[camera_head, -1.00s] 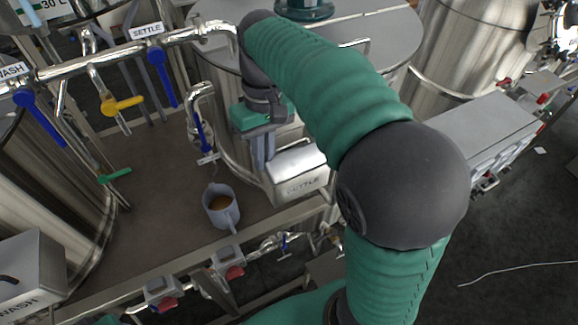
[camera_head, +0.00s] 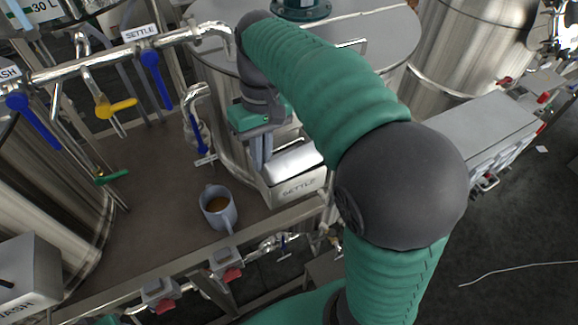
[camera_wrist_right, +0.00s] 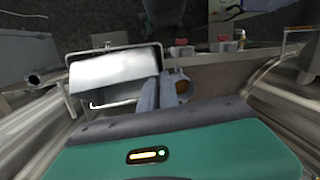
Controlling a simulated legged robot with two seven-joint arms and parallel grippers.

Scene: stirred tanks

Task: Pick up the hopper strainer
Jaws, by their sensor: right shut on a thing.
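My right gripper (camera_head: 262,165) points down at the left side of the steel box labelled SETTLE (camera_head: 298,187). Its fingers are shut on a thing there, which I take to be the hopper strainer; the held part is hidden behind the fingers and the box. In the wrist view the bright steel box (camera_wrist_right: 115,72), with thin wire loops, lies beside the gripper fingers (camera_wrist_right: 158,92). Whether the strainer is clear of the box cannot be told. My left gripper is not in view.
A grey-blue mug of brown liquid (camera_head: 219,208) stands on the bench (camera_head: 150,215) left of my right gripper. Pipes with blue valve handles (camera_head: 155,75) and a yellow one (camera_head: 117,107) run at the upper left. A WASH box (camera_head: 25,275) is at lower left.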

